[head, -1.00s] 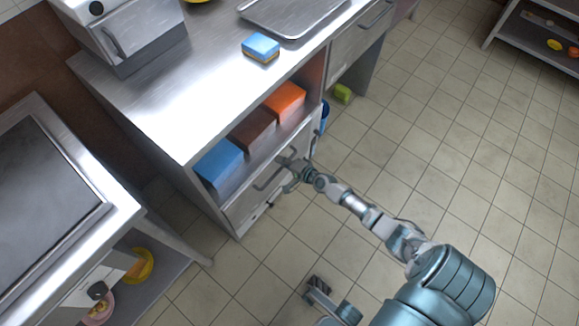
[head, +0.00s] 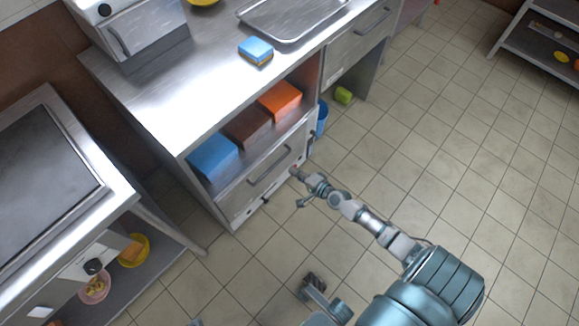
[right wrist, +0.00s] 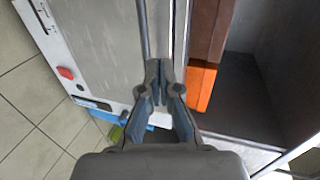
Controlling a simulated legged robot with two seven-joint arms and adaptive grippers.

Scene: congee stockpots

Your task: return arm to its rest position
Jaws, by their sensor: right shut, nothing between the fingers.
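My right gripper (head: 298,186) is in front of the steel cabinet, near the right end of its drawer front (head: 262,178). In the right wrist view its fingers (right wrist: 160,82) are shut with nothing between them. The drawer handle (head: 270,166) stands clear of the fingers in the head view. My right arm reaches up and left from the lower right of the head view.
The open shelf above the drawer holds a blue box (head: 212,156), a brown box (head: 247,127) and an orange box (head: 280,98). A sponge (head: 256,50) and a steel tray (head: 290,18) lie on the counter. The tiled floor (head: 430,150) to the right is clear.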

